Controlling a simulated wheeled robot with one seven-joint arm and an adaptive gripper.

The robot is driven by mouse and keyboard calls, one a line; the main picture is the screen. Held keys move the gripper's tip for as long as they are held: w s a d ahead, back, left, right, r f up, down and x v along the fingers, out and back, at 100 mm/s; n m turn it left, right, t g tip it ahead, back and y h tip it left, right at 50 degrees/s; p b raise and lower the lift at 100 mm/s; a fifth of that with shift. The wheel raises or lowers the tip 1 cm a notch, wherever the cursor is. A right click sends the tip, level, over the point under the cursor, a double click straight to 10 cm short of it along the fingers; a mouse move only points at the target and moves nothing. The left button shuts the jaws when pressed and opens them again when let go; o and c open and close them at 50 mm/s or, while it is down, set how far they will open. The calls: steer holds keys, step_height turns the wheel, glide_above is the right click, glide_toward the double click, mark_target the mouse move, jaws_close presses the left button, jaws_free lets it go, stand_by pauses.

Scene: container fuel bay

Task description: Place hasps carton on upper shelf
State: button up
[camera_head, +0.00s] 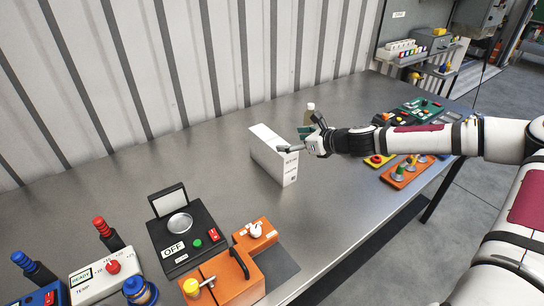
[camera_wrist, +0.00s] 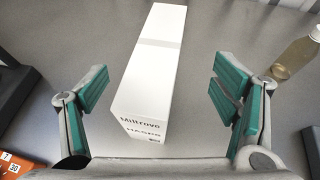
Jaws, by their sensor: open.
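The hasps carton (camera_head: 274,154) is a white box standing on the metal table, near the middle in the head view. In the wrist view the carton (camera_wrist: 152,75) lies lengthwise between my fingers, with printed text including "HASPS" on its near face. My gripper (camera_head: 299,144) is open, with one finger in front of the carton's upper right part in the head view. In the wrist view my gripper (camera_wrist: 162,95) has a green-padded finger on each side of the carton, with gaps on both sides. A wall shelf (camera_head: 414,53) with small items stands at the back right.
A bottle (camera_wrist: 296,52) stands just right of the carton; it also shows behind my gripper in the head view (camera_head: 310,109). Control boxes, including a black OFF panel (camera_head: 187,232) and an orange unit (camera_head: 232,278), fill the table's front. Green panels (camera_head: 424,108) stand at right. Table left of the carton is clear.

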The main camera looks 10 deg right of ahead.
mark_target(274, 140)
steer(key=x, duration=0.8)
steer(key=shift+a, duration=0.25)
steer(key=shift+c, duration=0.2)
steer(key=shift+r, duration=0.1)
jaws_close()
